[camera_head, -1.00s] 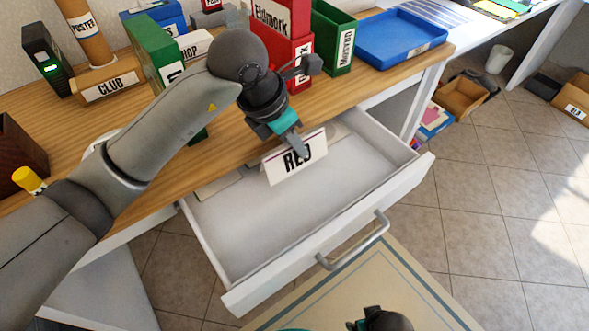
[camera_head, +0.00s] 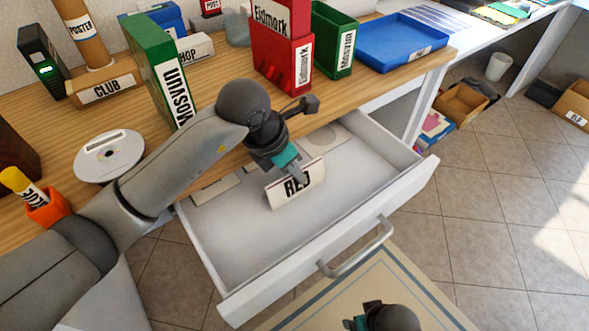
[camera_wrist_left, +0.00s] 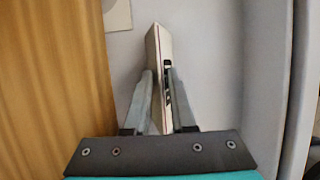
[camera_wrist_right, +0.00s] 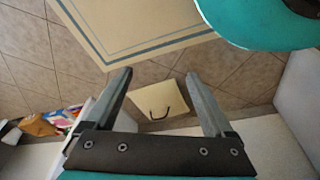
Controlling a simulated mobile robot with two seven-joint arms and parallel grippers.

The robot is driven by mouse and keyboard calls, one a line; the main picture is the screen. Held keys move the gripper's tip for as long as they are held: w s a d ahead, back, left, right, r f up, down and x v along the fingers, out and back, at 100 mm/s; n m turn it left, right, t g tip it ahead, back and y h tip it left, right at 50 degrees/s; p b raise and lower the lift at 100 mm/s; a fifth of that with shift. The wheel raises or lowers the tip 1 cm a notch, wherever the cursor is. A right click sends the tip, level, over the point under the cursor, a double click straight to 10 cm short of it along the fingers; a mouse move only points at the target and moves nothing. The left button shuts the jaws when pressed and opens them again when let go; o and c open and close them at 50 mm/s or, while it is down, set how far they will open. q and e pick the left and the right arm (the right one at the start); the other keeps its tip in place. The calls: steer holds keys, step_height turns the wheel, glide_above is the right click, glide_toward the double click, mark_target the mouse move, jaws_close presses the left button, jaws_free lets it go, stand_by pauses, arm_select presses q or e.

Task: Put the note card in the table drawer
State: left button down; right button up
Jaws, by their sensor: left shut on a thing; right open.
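The note card (camera_head: 292,188) is white with dark lettering. My left gripper (camera_head: 299,177) is shut on it and holds it tilted inside the open table drawer (camera_head: 330,235). In the left wrist view the card (camera_wrist_left: 160,60) stands between the two fingers (camera_wrist_left: 160,100), over the pale drawer floor. I cannot tell whether its lower edge touches the floor. My right gripper (camera_wrist_right: 158,100) is open and empty in its wrist view. In the head view only part of it shows at the bottom edge.
Flat pale items (camera_head: 215,188) and a round-marked sheet (camera_head: 328,137) lie at the drawer's back. The drawer's front middle is clear.

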arm_select(q)
steer(key=c, duration=0.7)
jaws_free()
steer(key=shift+r, duration=0.15)
steer(key=shift+s+a+r, duration=0.15)
steer(key=shift+r, duration=0.2)
steer(key=p+v, duration=0.4)
steer(key=v, duration=0.7)
arm_select(e)
steer(key=s+d+f, duration=0.3)
steer(key=s+f, duration=0.1)
steer(key=f, duration=0.2)
steer(key=shift+d+f, duration=0.15)
steer(key=shift+f, duration=0.25)
steer(key=shift+s, duration=0.1)
